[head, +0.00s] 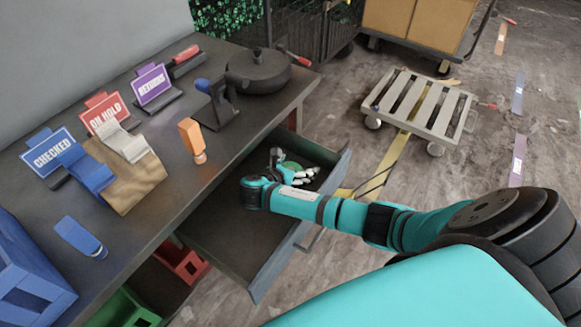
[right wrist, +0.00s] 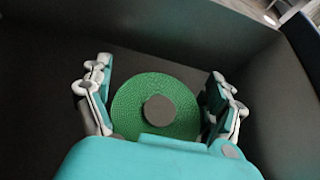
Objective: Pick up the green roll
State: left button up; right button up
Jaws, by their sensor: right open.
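The green roll (right wrist: 125,105) has a dark grey core and lies in the open drawer (head: 225,245). In the right wrist view it sits between the spread fingers of my right gripper (right wrist: 160,82), one finger on each side. I cannot tell whether the fingers touch it. In the head view my right gripper (head: 292,168) reaches into the far end of the drawer and hides most of the roll. My left gripper is not in view.
The drawer walls stand close around my right gripper. The desk (head: 175,195) above holds sign stands, an orange bottle (head: 192,138) and a tape dispenser (head: 222,105). A slatted dolly (head: 420,105) stands on the floor. Red (head: 180,262) and green (head: 125,308) bins sit below the desk.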

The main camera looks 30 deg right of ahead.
jog(key=c, duration=1.5)
jog(key=shift+c, duration=0.2)
